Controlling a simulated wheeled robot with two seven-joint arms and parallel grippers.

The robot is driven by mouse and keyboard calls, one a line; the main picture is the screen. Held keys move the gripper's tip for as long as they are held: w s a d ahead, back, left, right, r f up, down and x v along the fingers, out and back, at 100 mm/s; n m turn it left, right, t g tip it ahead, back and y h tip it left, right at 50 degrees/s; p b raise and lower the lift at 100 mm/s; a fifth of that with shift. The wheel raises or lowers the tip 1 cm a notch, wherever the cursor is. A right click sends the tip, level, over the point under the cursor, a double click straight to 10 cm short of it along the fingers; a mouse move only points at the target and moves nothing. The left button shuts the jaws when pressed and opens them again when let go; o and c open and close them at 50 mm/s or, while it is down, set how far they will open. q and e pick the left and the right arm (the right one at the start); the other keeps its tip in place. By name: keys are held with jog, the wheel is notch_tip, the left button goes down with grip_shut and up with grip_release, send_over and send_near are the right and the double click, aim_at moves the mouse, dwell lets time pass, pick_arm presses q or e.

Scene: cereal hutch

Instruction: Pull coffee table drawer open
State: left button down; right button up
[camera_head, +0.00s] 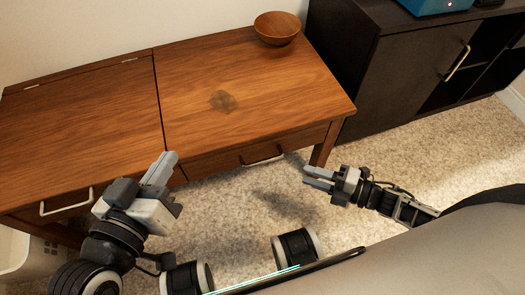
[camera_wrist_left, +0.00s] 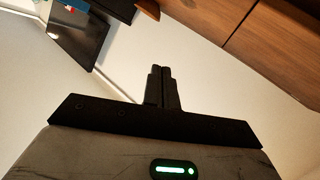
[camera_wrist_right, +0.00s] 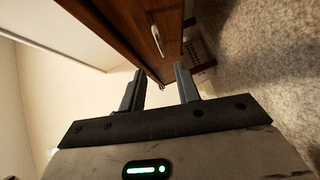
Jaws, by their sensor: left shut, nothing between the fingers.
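The wooden coffee table (camera_head: 230,60) has two drawers on its front. The right drawer (camera_head: 225,158) has a pale metal handle (camera_head: 262,161); the left drawer has a similar handle (camera_head: 67,203). Both drawers look closed. My left gripper (camera_head: 165,165) is shut and empty, in front of the table between the two handles; its closed fingers show in the left wrist view (camera_wrist_left: 161,87). My right gripper (camera_head: 306,177) is open and empty, to the right of and apart from the right handle. In the right wrist view its spread fingers (camera_wrist_right: 160,90) point toward the table, with a handle (camera_wrist_right: 157,40) beyond them.
A wooden bowl (camera_head: 277,28) stands at the table's back right corner. A dark cabinet (camera_head: 400,70) with a blue object (camera_head: 440,5) on top stands to the right. A white basket (camera_head: 15,255) is at lower left. Carpet (camera_head: 400,140) lies clear right of the table.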

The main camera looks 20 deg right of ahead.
aim_at(265, 161)
jog(key=b+x, duration=0.3)
jog(key=x, duration=1)
jog(key=shift+w+a, duration=0.2)
jog(key=shift+a, duration=0.05)
pick_arm(q)
jog(key=shift+d+r+n+t+h, duration=0.4)
jog(key=shift+r+n+h, duration=0.1)
jog(key=shift+h, duration=0.1)
pick_arm(e)
grip_shut()
